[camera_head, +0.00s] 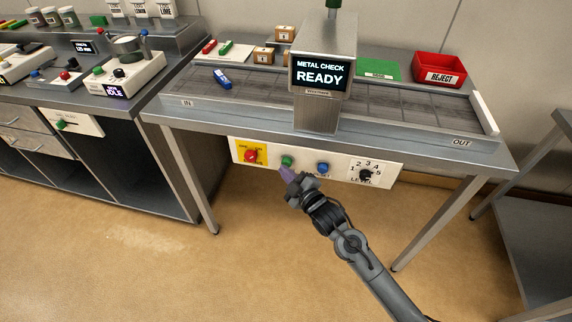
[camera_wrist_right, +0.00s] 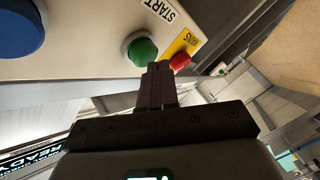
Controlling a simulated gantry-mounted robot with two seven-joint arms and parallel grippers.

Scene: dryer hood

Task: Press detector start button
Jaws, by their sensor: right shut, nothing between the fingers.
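The green start button (camera_head: 287,160) is on the white control panel (camera_head: 213,149) under the metal detector's front edge. It also shows in the right wrist view (camera_wrist_right: 141,47), beside the START label (camera_wrist_right: 159,9). The detector's screen (camera_head: 320,75) reads METAL CHECK READY. My right gripper (camera_head: 285,173) is shut and empty, just below and in front of the green button. In the right wrist view its fingertips (camera_wrist_right: 158,66) are close to the button's lower right edge; I cannot tell whether they touch. My left gripper is not in view.
On the panel, a red knob (camera_head: 251,156) on a yellow plate is left of the green button, with a blue button (camera_head: 322,168) and a level dial (camera_head: 365,174) to its right. A red reject bin (camera_head: 439,69) stands on the table. Floor in front is clear.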

